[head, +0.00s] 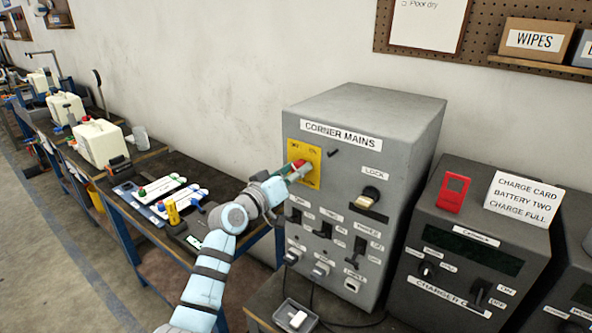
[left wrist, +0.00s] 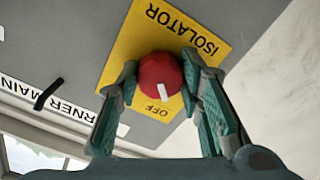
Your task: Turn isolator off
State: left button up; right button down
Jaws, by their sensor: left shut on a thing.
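The isolator is a red round knob (head: 298,163) on a yellow plate (head: 313,180), on the front of the grey box labelled CORNER MAINS (head: 378,107). My left gripper (head: 297,172) reaches the knob from the left and covers part of it. In the left wrist view, its green fingers (left wrist: 163,90) are shut on the red knob (left wrist: 158,72), one on each side. The knob's white mark (left wrist: 166,90) lies toward the printed OFF word (left wrist: 150,107) on the yellow plate (left wrist: 120,62). My right gripper is not in view.
Below the plate are several black switches (head: 326,230) and a LOCK fitting (head: 371,193). A charger box (head: 470,250) with a red tag (head: 453,192) stands to the right. A bench (head: 160,235) with batteries and tools runs left along the wall.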

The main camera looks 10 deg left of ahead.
pick_arm(q)
jog(key=shift+f, duration=0.15)
jog(key=o, duration=1.2)
jog(key=shift+c, duration=0.2)
jog(key=v, duration=1.2)
jog(key=shift+d, duration=0.1)
